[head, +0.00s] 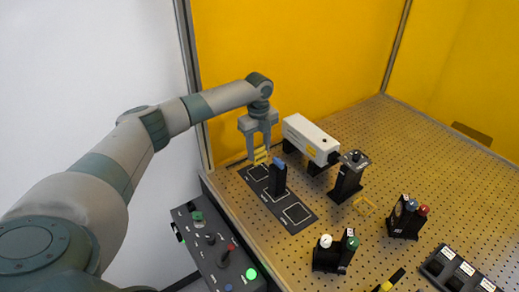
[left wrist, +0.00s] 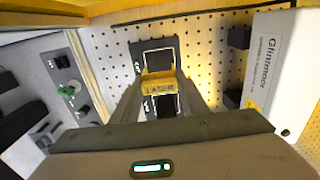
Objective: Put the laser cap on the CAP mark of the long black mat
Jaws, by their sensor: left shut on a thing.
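My left gripper (head: 259,146) is shut on the yellow laser cap (head: 261,156), which hangs between the fingertips over the far end of the long black mat (head: 270,202). In the left wrist view, the cap (left wrist: 159,86) shows the word LASER between the fingers of my left gripper (left wrist: 160,92). The mat (left wrist: 150,45) lies beyond and below it, with white outlines and the CAP lettering beside the cap's left edge. The cap partly hides the mat. The exact gap between cap and mat is hard to tell. My right gripper is out of view.
A control box (head: 219,248) sits off the table's left edge. The perforated table is open toward the back right.

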